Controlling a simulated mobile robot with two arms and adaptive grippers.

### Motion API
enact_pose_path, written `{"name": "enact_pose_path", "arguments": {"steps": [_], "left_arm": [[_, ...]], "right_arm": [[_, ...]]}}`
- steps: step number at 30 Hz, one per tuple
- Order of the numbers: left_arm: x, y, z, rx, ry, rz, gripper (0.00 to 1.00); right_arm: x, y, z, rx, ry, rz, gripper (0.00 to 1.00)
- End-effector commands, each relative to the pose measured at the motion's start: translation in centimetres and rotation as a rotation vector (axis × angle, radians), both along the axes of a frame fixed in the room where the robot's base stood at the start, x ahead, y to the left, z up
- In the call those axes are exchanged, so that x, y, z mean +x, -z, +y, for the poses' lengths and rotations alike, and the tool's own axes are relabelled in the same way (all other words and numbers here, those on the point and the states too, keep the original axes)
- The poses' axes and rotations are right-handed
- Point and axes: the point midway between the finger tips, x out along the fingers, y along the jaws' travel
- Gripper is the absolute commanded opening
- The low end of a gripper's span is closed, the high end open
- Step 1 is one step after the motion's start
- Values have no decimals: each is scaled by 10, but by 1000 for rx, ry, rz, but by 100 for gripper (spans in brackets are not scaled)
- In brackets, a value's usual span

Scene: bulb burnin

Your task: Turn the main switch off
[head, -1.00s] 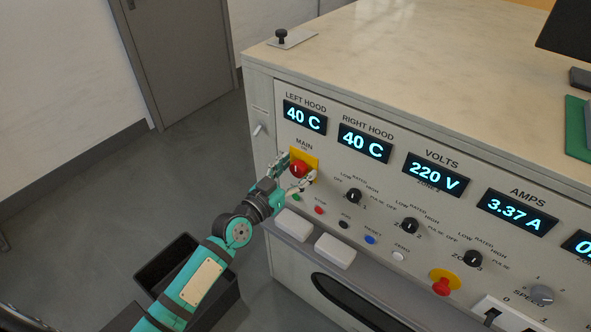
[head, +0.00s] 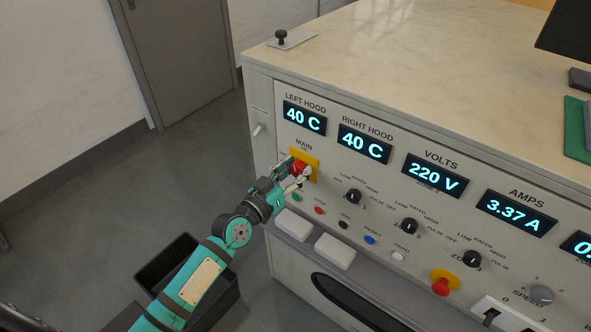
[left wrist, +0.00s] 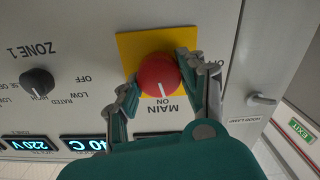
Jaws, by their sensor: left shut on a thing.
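The main switch (head: 299,166) is a red knob on a yellow plate (head: 314,161), under the MAIN label at the panel's left end. In the left wrist view the red knob (left wrist: 158,76) shows upside down, its white mark pointing at ON. My left gripper (head: 297,174) is at the knob, with one finger on either side. It is shut on the knob, which also shows between the fingers in the left wrist view. The fingers hide part of the knob in the head view. My right gripper is in neither view.
Zone knobs (head: 353,197), small colored buttons and lit displays (head: 366,144) fill the panel to the right. Two white blocks (head: 293,225) sit on the ledge below. A second red knob on yellow (head: 440,286) is lower right. A dark bin (head: 222,295) stands below my arm.

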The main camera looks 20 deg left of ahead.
Motion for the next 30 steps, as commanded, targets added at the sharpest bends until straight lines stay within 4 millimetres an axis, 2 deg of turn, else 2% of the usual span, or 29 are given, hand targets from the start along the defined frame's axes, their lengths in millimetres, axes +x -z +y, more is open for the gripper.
{"name": "enact_pose_path", "arguments": {"steps": [30], "left_arm": [[1, 2, 3, -904, -1, 328, 9]], "right_arm": [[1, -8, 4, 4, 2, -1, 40]]}}
